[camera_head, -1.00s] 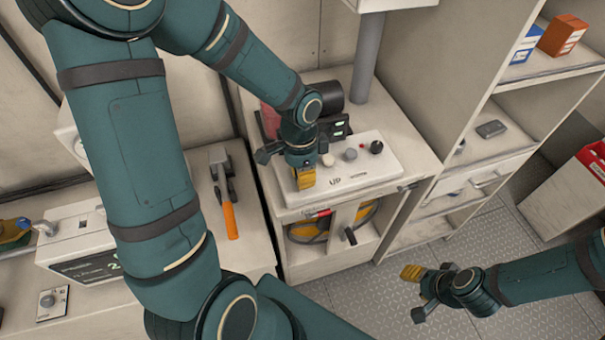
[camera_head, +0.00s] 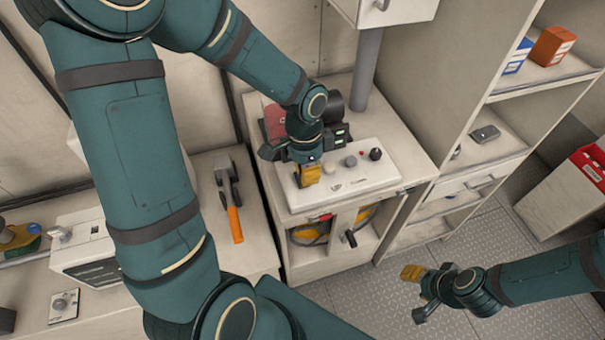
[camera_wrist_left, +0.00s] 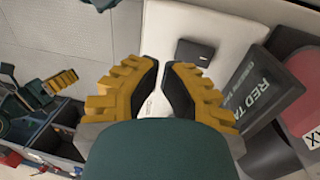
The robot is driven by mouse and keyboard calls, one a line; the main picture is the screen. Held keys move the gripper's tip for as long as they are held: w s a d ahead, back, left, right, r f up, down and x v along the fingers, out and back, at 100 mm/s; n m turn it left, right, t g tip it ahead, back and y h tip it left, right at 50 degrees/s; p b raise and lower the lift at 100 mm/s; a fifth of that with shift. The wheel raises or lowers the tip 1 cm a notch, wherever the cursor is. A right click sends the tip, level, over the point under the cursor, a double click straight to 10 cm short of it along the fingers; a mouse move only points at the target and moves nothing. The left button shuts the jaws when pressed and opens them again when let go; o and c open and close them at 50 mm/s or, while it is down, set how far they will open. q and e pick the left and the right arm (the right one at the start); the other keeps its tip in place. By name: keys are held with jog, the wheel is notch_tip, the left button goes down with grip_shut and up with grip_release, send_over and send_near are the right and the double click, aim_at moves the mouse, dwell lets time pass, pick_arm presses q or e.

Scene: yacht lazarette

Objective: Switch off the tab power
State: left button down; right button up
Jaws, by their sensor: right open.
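I cannot read which control is the tab power. My left gripper (camera_head: 308,175) is over the panel's left end and hides part of it. In the left wrist view its fingertips (camera_wrist_left: 162,65) are close together with a narrow gap; I see nothing held. My right gripper (camera_head: 416,294) is open and empty, away from the panel above the floor.
An orange-handled tool (camera_head: 234,217) lies on the left counter. Open shelves (camera_head: 535,76) stand right. The metal floor (camera_head: 385,301) is clear.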

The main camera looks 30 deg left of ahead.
pick_arm(q)
notch_tip(320, 180, up, 10)
jog(key=d, duration=0.1)
jog(key=shift+s+r, duration=0.15)
jog(key=shift+s, duration=0.3)
pick_arm(e)
jog(key=shift+r, duration=0.5)
